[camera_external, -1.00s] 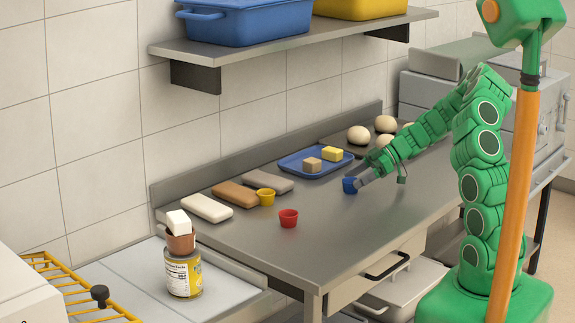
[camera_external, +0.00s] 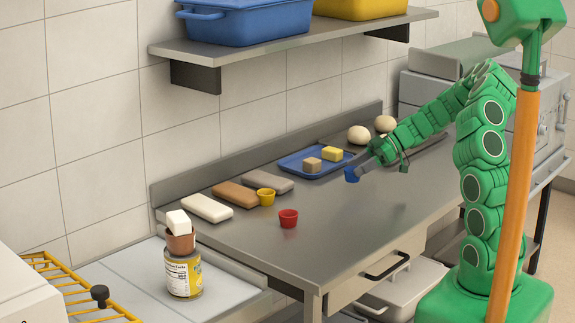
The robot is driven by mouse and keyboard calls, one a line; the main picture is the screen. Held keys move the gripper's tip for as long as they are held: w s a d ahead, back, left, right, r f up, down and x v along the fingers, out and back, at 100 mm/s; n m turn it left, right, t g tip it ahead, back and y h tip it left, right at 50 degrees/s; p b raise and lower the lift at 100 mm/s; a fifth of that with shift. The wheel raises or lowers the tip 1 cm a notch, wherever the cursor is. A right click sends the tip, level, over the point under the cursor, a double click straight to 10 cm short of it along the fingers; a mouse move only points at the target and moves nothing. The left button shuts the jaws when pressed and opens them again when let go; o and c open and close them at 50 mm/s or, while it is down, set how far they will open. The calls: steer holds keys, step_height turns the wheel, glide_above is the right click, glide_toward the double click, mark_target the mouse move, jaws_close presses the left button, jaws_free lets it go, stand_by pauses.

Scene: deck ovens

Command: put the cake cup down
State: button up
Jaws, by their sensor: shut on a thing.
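My gripper (camera_external: 356,170) is shut on a small blue cake cup (camera_external: 351,174). The cup looks tilted and seems to be held a little above the steel worktop (camera_external: 330,220), to the right of the blue tray. The fingers hide part of the cup. A red cup (camera_external: 288,218) stands on the worktop nearer the front. A yellow cup (camera_external: 266,197) stands further left, beside the loaf-shaped blocks.
A blue tray (camera_external: 291,170) with a brown cube (camera_external: 312,164) and a yellow block (camera_external: 332,153) lies left of my gripper. Dough balls (camera_external: 359,135) sit behind my arm. Several long blocks (camera_external: 207,208) lie at left. The worktop's front middle is clear.

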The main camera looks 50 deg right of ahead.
steer(key=s+a+r, duration=0.3)
steer(key=s+r, duration=0.5)
steer(key=s, duration=0.3)
steer(key=shift+s+a+r, duration=0.25)
steer(key=shift+a+r, duration=0.15)
steer(key=shift+s+a+r, duration=0.2)
steer(key=shift+s+a, duration=0.05)
steer(key=shift+s, duration=0.35)
